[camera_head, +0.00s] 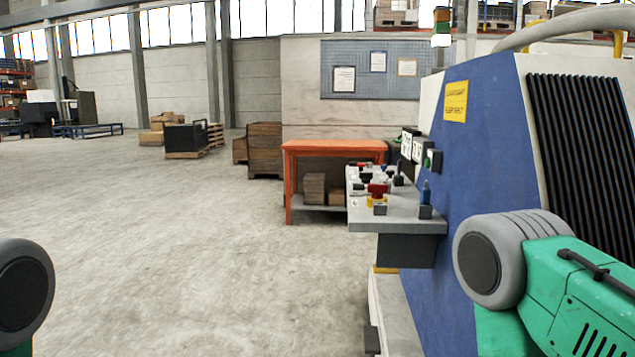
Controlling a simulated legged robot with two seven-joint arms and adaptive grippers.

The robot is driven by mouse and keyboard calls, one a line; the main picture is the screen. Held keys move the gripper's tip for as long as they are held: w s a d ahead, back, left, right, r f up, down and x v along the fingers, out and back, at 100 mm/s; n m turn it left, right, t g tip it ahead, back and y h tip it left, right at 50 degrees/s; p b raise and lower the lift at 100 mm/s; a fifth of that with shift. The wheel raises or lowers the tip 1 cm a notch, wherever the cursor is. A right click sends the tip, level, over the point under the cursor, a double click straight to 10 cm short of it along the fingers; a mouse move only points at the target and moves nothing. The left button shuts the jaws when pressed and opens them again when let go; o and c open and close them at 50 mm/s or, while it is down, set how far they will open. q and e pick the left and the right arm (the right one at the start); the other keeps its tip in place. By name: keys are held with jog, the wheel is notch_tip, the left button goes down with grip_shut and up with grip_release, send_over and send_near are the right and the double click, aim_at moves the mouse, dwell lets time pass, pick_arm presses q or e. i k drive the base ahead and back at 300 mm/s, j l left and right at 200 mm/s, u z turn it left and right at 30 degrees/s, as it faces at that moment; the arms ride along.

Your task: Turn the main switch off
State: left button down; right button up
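A blue and white machine (485,130) stands at the right with a grey control panel (400,222) sticking out from its left side. On the panel are a red knob on a yellow base (377,192), a blue-topped control (425,193) and several small black and red controls. Only green and grey parts of my arms show at the lower left and right edges; neither gripper is in view.
An orange table (335,147) with boxes on its lower shelf stands behind the panel. Wooden crates (264,150) and a dark bin on a pallet (186,139) are farther back. The concrete floor left of the machine is clear.

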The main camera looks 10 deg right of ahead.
aim_at(376, 190)
jog(key=i+j, duration=0.15)
jog(key=i, duration=0.35)
jog(key=i+j, duration=0.1)
jog(key=i, duration=0.45)
